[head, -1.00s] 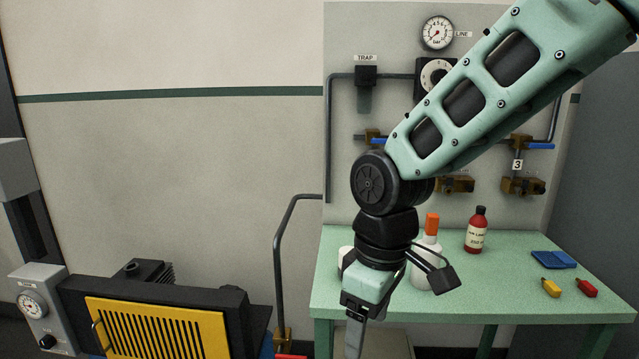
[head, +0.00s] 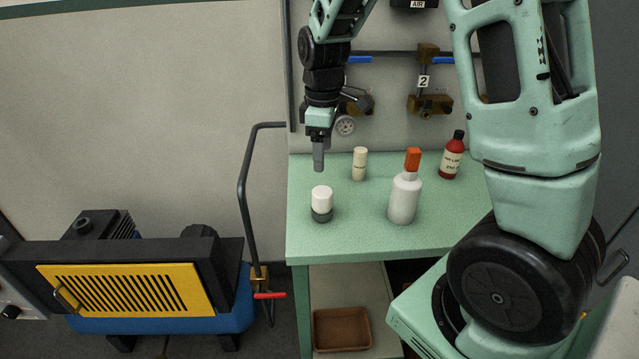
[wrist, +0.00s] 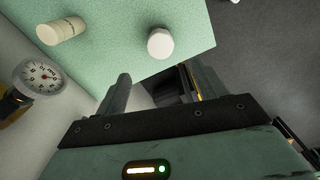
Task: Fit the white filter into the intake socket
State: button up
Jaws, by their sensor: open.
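The white filter (head: 321,198), a short white cylinder with a dark grey lower part, stands upright near the left front of the green bench. It also shows in the wrist view (wrist: 160,43), seen mostly from its top, close to the bench edge. My gripper (head: 318,166) points down above the bench, behind and above the filter and apart from it. In the wrist view its two fingers (wrist: 160,84) are spread with nothing between them.
On the green bench (head: 300,240) stand a cream cylinder (head: 360,165), a white bottle with orange cap (head: 404,200) and a red bottle (head: 452,157). A bent dark pipe (head: 243,190) rises between bench and machine. The yellow grille (head: 125,289) fronts the machine.

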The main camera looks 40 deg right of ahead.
aim_at(323, 192)
notch_tip(323, 192, down, 14)
jog(key=shift+r+p, duration=0.1)
jog(key=shift+p, duration=0.55)
jog(key=c, duration=1.2)
jog(key=shift+o, duration=0.2)
jog(key=shift+r, duration=0.35)
jog(key=shift+r+p, duration=1.25)
jog(key=shift+r, duration=0.05)
